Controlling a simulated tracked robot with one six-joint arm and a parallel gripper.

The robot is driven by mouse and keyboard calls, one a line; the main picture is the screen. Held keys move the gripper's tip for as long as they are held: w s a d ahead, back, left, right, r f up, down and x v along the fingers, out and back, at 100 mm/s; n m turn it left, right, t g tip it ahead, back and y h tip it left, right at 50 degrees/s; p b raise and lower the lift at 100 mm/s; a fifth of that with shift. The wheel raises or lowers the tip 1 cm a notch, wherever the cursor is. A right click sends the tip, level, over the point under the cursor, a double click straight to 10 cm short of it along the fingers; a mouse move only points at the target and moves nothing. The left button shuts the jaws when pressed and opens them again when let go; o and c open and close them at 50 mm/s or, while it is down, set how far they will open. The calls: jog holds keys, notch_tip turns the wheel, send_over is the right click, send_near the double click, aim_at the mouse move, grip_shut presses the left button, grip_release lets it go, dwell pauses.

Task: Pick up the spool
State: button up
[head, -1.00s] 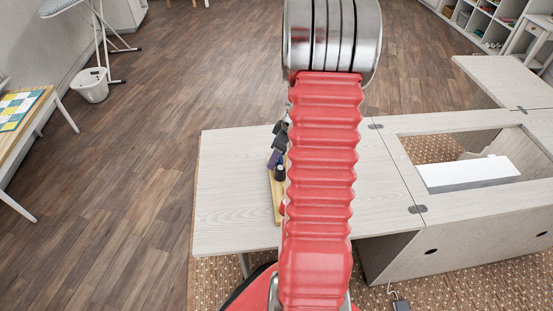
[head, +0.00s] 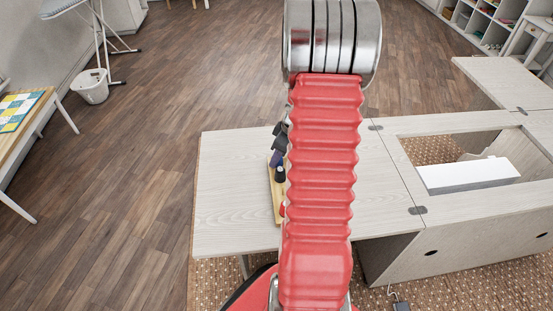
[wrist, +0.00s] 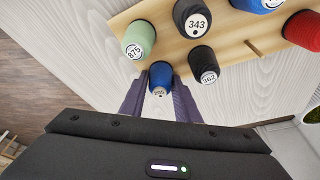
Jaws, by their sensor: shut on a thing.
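A blue spool (wrist: 160,75) with a white end label too small to read stands between the two purple fingers of my gripper (wrist: 160,82) in the wrist view. The fingers are shut on it, one on each side. It shows beside the near edge of a wooden spool rack (wrist: 165,27); I cannot tell whether it still touches the rack.
The rack bears a green spool marked 875 (wrist: 139,39), a black one marked 343 (wrist: 192,18), a dark one marked 362 (wrist: 203,63), another blue one (wrist: 258,4) and a red one (wrist: 303,30). A bare peg (wrist: 254,47) stands among them. The pale tabletop (head: 235,190) left of the rack is clear.

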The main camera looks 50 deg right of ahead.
jog(key=shift+r, duration=0.15)
notch_tip(320, 180, up, 10)
jog(key=shift+f, duration=0.15)
dwell(0.6)
